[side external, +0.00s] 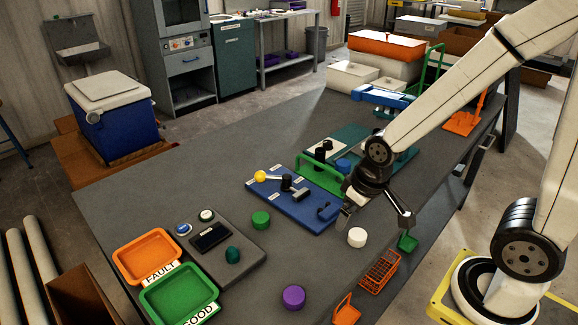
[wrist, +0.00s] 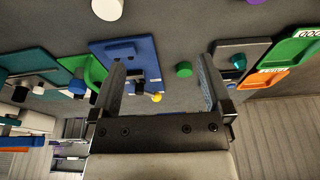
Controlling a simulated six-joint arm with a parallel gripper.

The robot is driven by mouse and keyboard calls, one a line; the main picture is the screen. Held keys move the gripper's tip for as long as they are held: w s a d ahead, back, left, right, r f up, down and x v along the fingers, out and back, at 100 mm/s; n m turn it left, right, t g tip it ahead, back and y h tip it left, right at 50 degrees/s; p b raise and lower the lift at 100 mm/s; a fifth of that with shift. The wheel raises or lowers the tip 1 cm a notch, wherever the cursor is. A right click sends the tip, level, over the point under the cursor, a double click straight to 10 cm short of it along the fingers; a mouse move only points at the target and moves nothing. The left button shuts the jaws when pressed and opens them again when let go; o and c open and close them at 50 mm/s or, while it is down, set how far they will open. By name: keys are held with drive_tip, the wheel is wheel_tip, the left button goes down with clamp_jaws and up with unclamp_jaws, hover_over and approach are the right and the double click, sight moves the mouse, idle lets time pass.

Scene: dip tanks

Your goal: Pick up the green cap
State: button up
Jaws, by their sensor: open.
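The green cap (side external: 261,220) is a short round cylinder standing on the grey table, between the blue board and the dark control panel. It also shows in the wrist view (wrist: 184,69), between my two fingers in the picture and closer to the right one. My gripper (side external: 375,220) is open and empty. In the side view it is above the table, to the right of the green cap and apart from it. Both fingers of my gripper (wrist: 160,66) show in the wrist view, spread wide.
A blue board (side external: 293,208) with a yellow-knobbed lever lies beside the cap. White (side external: 357,237) and purple (side external: 293,297) caps stand nearby. A dark panel (side external: 214,240) and orange (side external: 148,256) and green (side external: 180,298) trays are left. An orange rack (side external: 380,272) stands right.

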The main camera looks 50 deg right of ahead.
drive_tip(key=shift+w, duration=0.1)
drive_tip(key=m+y, duration=0.4)
drive_tip(key=m, duration=2.2)
approach(260, 217)
drive_tip(key=f, duration=0.1)
drive_tip(key=shift+w+a+f+h, duration=0.15)
drive_tip(key=shift+w+a+f, duration=0.1)
drive_tip(key=shift+a+f, duration=0.35)
drive_tip(key=shift+w+a+f+h, duration=0.2)
drive_tip(key=shift+a+f, duration=0.1)
drive_tip(key=shift+f, duration=0.45)
drive_tip(key=shift+x, duration=2.6)
drive_tip(key=shift+d, duration=0.1)
drive_tip(key=c, duration=1.2)
